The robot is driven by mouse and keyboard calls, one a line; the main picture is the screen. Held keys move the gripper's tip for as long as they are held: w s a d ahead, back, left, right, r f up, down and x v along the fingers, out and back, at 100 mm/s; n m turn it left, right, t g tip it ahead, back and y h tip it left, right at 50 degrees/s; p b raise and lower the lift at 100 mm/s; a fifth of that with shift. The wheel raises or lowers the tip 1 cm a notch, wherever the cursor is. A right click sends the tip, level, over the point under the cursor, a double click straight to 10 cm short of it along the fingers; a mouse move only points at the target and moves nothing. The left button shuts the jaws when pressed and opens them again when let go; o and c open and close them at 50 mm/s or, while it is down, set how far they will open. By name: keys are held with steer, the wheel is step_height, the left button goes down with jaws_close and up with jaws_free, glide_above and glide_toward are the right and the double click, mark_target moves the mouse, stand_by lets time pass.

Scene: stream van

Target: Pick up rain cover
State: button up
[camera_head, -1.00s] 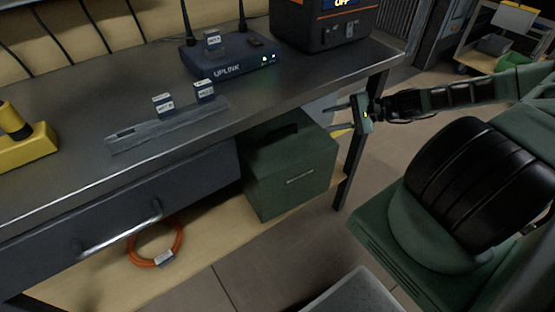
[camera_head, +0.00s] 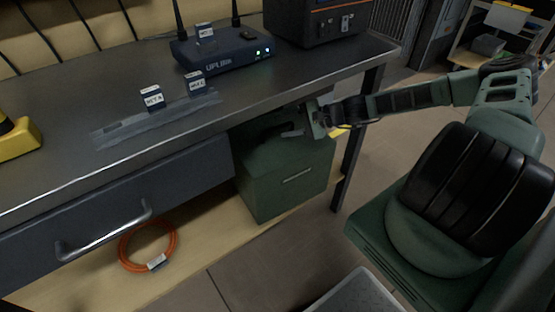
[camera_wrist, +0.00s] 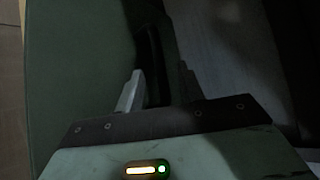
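I cannot surely identify the rain cover in these views. My gripper (camera_head: 294,132) is under the right end of the workbench, over the top of a green box (camera_head: 288,182) on the lower shelf. In the wrist view my gripper (camera_wrist: 160,82) shows two fingers spread apart, with a dark, narrow shape (camera_wrist: 150,50) between or beyond them. A green surface (camera_wrist: 80,70) fills the left there, and a shaded grey-white surface (camera_wrist: 232,50) the right. I cannot tell if the fingers touch anything; the space between them is dark.
The workbench top (camera_head: 60,110) is close above my gripper, and a bench leg (camera_head: 357,150) stands to its right. An orange cable coil (camera_head: 128,262) lies on the lower shelf (camera_head: 205,262). An uplink unit (camera_head: 222,55) and small labelled blocks (camera_head: 152,98) sit on top.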

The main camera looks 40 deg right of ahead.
jaws_close()
stand_by(1.5)
